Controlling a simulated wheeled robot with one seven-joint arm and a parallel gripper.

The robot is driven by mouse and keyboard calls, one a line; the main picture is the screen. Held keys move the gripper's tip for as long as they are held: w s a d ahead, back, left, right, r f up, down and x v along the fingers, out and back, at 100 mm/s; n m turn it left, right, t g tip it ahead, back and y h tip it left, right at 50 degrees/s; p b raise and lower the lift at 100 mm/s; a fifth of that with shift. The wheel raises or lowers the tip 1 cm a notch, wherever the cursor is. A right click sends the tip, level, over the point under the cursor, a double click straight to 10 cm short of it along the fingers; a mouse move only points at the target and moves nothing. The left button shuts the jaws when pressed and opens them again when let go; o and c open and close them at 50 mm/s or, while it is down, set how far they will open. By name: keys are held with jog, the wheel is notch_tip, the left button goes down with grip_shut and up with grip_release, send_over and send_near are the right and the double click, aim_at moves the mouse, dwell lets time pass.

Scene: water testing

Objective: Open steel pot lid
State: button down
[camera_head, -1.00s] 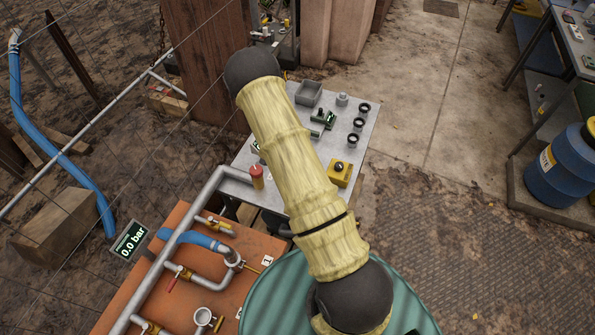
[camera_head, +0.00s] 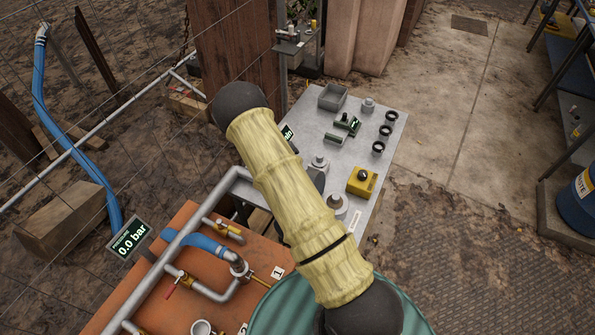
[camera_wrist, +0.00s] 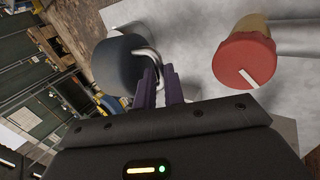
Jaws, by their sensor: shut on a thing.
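In the wrist view, my gripper (camera_wrist: 160,88) has its two purple fingers close together on a bent steel wire handle (camera_wrist: 148,54). The handle belongs to a dark grey rounded pot or lid (camera_wrist: 122,62). I cannot tell where lid and pot meet, or whether the lid is raised. In the head view my gripper is hidden behind my yellow-sleeved arm. Steel round pieces (camera_head: 338,206) stand on the metal table just right of the arm; I cannot tell which is the pot.
A red knob (camera_wrist: 245,62) with a white line is close on the right in the wrist view. The metal table (camera_head: 300,115) bears a yellow box (camera_head: 362,180), black rings (camera_head: 386,131) and a grey tray (camera_head: 332,98). Pipes and valves lie on the orange panel (camera_head: 180,225).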

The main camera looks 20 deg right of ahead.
jog(key=shift+w+a+f+g+h+b, duration=0.2)
jog(key=shift+a+f+g+h+b, duration=0.2)
jog(key=shift+a+f+b, duration=0.25)
jog(key=shift+f, duration=0.1)
jog(key=c, duration=1.6)
grip_release()
jog(key=shift+d+f, duration=0.1)
jog(key=shift+c, duration=0.2)
jog(key=shift+w, duration=0.1)
jog(key=shift+w+d+r, duration=0.1)
jog(key=shift+r, duration=0.1)
